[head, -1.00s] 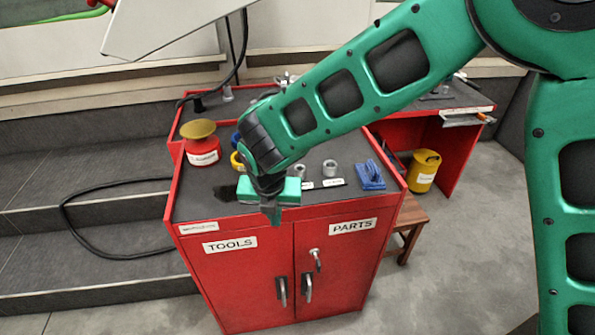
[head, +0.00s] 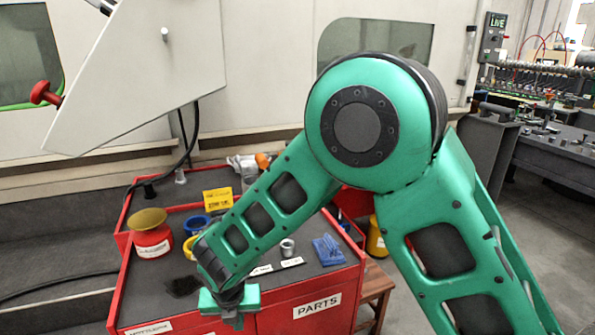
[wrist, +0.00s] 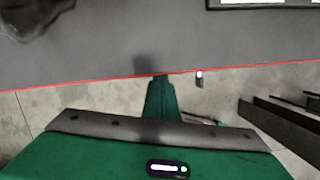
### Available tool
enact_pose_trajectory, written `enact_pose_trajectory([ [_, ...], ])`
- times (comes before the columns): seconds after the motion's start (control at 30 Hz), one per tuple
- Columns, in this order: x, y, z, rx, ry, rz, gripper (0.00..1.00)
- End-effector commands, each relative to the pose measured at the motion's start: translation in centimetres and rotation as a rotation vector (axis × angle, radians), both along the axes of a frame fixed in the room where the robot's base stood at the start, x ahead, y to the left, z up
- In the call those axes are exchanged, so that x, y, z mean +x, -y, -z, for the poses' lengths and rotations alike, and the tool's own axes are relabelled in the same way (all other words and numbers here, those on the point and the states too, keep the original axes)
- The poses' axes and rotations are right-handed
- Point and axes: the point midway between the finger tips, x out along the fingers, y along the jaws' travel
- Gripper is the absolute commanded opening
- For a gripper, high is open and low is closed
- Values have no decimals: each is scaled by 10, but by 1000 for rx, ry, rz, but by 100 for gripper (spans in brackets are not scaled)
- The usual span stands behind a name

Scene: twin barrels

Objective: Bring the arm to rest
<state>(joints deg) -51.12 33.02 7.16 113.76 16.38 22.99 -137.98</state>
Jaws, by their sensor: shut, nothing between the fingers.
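My green arm (head: 262,213) is bent at a high elbow and reaches down to the left in the head view. My gripper (head: 233,318) is at the front edge of the red cabinet (head: 315,305), pointing down. In the wrist view, the gripper's fingers (wrist: 160,88) are together with nothing between them. Below them in that view are the grey cabinet top's red edge and the floor. I cannot tell the exact gap between the gripper and the cabinet front.
On the cabinet top are a red container with a brass dish (head: 151,236), a blue ring (head: 196,226), a metal nut (head: 288,247) and a blue part (head: 328,250). A yellow sign (head: 219,199) stands behind. A wooden stool (head: 376,289) is right of the cabinet.

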Motion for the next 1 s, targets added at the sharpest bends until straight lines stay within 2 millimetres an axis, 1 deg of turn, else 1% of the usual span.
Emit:
enact_pose_trajectory([
  [0.13, 3, 0, 6, 0, 2, 2, 0],
  [0.33, 5, 4, 7, 0, 4, 4, 0],
  [0.57, 5, 17, 7, -1, 4, 7, 0],
  [0.83, 7, 40, 6, -1, 3, 13, 0],
  [1.0, 6, 38, 0, 26, -1, 44, 0],
])
